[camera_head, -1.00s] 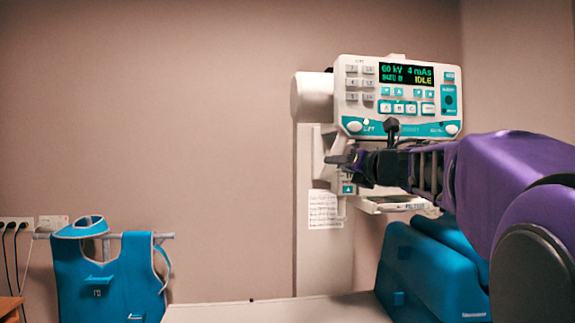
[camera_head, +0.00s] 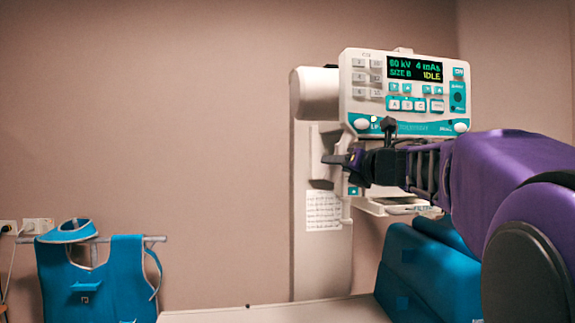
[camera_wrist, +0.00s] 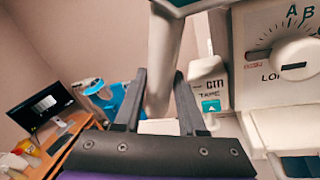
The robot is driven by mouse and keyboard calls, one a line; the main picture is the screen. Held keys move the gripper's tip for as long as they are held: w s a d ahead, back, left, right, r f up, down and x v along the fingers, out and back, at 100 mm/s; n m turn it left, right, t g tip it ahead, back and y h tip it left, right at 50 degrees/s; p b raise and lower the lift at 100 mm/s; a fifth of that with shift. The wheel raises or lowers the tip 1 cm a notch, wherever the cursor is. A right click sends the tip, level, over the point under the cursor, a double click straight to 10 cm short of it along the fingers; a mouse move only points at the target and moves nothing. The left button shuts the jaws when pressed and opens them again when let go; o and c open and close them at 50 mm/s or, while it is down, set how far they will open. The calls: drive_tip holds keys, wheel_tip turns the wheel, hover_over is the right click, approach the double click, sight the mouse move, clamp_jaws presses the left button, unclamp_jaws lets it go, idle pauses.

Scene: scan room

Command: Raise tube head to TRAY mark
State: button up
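The tube head (camera_head: 405,125) is a white unit with a teal-trimmed panel, mounted on a wall column. Its screen (camera_head: 415,69) reads 60 kV, 4 mAs, SIZE B, IDLE. My gripper (camera_head: 338,159) is at the panel's lower left, in front of the column. In the wrist view its two dark fingers (camera_wrist: 160,82) are apart, with a pale, slanting bar (camera_wrist: 164,50) showing between them. I cannot tell whether they touch it. A label reading CM TAPE with a teal triangle (camera_wrist: 212,104) is right of the fingers. I cannot make out a TRAY mark.
A paper sheet (camera_head: 323,210) is on the column (camera_head: 308,262). Teal padded blocks (camera_head: 425,270) stand below the tube head, beside my arm. A teal apron (camera_head: 95,280) hangs on a rail at left. The wrist view shows a desk with a monitor (camera_wrist: 42,105).

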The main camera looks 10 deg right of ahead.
clamp_jaws()
idle(1.2)
